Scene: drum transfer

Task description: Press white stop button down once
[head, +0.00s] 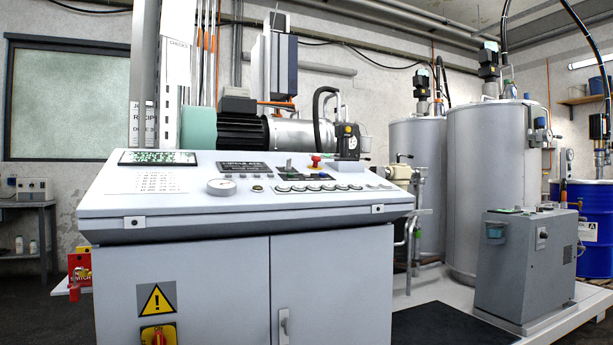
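A control console (245,220) with a sloped grey panel stands in front of me. A row of several small buttons with pale or whitish tops (314,188) runs along the right half of the panel. I cannot tell which of them is the white stop button, or whether any is pressed. A small dark round control (257,188) sits left of the row. Neither of my grippers is in view, and nothing touches the panel.
The panel also holds a round gauge (221,187) and a lit display (158,157). A motor (243,132) sits behind the console. Metal tanks (487,190), a grey cabinet (525,262) and blue drums (590,215) stand to the right. The space above the panel's front is clear.

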